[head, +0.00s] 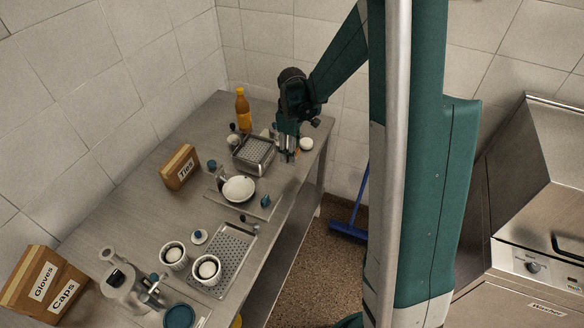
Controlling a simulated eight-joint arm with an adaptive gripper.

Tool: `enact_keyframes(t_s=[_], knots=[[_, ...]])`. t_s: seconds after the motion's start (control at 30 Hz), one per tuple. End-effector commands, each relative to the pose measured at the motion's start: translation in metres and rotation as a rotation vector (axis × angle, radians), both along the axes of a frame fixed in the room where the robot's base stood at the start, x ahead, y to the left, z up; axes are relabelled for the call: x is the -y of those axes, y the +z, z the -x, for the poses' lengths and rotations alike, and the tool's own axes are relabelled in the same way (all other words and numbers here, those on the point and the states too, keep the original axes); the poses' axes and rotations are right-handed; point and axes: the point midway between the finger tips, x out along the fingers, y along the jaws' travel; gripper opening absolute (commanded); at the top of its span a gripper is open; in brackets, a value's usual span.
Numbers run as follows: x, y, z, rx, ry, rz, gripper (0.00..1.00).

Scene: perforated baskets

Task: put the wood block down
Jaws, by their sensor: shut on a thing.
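My gripper (288,156) points down over the far right part of the steel table, just right of the perforated basket (253,154). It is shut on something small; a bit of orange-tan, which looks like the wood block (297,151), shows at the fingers. The fingers hide most of it, and I cannot tell whether it touches the table.
An orange bottle (243,110) stands behind the basket and a small white round item (306,144) lies right of my gripper. A scale with a white dish (239,189), a box (179,167) and a perforated tray (228,252) are nearer. The table's right edge (300,190) is close.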

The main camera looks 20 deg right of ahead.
Motion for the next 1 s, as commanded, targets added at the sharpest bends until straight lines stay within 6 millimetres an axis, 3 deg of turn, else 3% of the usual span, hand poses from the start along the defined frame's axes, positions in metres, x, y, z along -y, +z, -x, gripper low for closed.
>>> enact_keyframes(t_s=[0.3,0.77,1.0], knots=[[0.000,-0.034,0.000,0.000,0.000,0.000,0.25],[0.000,-0.038,0.000,0.000,0.000,0.000,0.25],[0.000,-0.057,-0.001,0.000,0.000,0.000,0.25]])
